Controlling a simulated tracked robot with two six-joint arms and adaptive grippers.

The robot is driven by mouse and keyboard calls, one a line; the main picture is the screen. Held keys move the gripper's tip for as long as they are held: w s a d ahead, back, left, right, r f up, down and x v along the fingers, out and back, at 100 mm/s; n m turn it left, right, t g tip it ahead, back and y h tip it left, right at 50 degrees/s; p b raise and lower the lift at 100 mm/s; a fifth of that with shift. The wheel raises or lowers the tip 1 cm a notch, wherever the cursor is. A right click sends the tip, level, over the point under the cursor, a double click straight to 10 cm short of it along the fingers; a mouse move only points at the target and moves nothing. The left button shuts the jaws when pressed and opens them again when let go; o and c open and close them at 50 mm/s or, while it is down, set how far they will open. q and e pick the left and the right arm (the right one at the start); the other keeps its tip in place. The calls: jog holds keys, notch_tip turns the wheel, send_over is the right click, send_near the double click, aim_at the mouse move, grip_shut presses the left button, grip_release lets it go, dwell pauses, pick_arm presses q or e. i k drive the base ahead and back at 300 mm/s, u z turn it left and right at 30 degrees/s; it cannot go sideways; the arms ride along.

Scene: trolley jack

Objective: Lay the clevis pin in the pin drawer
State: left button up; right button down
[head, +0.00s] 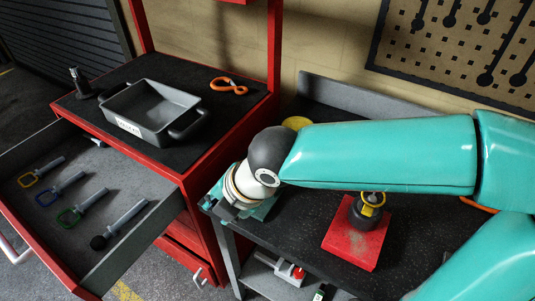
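The open drawer (75,215) of the red trolley is at the left. Several pins lie in it in a row, with yellow (40,172), blue (60,188) and green (82,207) ring ends and one black knob end (120,224). I cannot tell which thing is the clevis pin. A yellow ring stands on a dark round piece (366,210) on a red block (352,244) on the bench. My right gripper (240,203) points down at the bench's left end, beside the trolley. My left gripper is out of view.
A grey bin (152,110) with a white label, a small dark upright item (79,82) and an orange-handled item (229,86) are on the trolley top. A pegboard (460,45) hangs behind the dark bench (300,236). My arm covers much of the bench.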

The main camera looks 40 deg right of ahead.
aim_at(135, 195)
jog(key=k, duration=1)
